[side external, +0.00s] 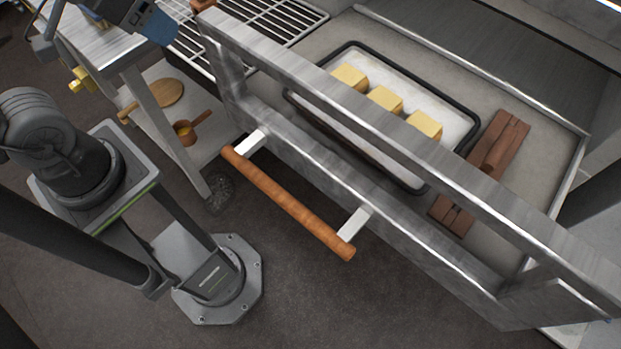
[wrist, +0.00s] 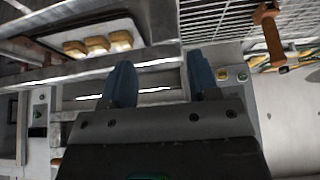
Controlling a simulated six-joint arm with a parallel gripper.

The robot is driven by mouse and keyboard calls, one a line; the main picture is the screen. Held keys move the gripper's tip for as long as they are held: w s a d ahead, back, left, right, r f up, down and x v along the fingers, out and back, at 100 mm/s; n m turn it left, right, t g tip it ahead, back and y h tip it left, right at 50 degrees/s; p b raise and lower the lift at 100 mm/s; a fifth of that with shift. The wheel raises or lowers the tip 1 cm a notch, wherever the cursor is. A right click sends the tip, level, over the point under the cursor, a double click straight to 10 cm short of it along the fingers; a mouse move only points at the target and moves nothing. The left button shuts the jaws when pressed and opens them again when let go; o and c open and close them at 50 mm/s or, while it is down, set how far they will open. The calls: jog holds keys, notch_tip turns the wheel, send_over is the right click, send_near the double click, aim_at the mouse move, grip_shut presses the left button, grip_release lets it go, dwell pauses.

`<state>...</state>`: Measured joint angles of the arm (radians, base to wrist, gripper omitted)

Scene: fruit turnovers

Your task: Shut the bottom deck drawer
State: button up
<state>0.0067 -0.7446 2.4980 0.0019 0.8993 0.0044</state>
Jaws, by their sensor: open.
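A steel deck drawer (side external: 330,172) stands pulled out in the side view. Its long wooden bar handle (side external: 290,203) is fixed to the front by two pale brackets. A dark-rimmed tray (side external: 470,112) with three yellow pastry blocks (side external: 385,99) lies inside, behind the steel rails. My gripper (side external: 155,24) is at the upper left of the side view, cut by the top edge and well away from the handle. In the wrist view my gripper's two blue fingers (wrist: 161,82) are apart with nothing between them. I cannot tell from the wrist view which deck the pastries (wrist: 98,44) are on.
A dark wooden block (side external: 485,168) lies right of the tray. A wire rack (side external: 262,30) is at the top. A steel table (side external: 112,45) stands at the left, with a round board (side external: 165,93) and a small pan (side external: 186,130) on its lower shelf. Floor below the handle is clear.

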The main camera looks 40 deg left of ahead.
jog(key=w+d+f+m+g, duration=0.1)
jog(key=w+d+f+m, duration=0.1)
jog(key=d+m, duration=0.35)
jog(key=m+g, duration=0.2)
jog(key=m, duration=1)
send_near(280, 195)
jog(key=x, duration=1)
jog(key=shift+c, duration=0.5)
grip_shut()
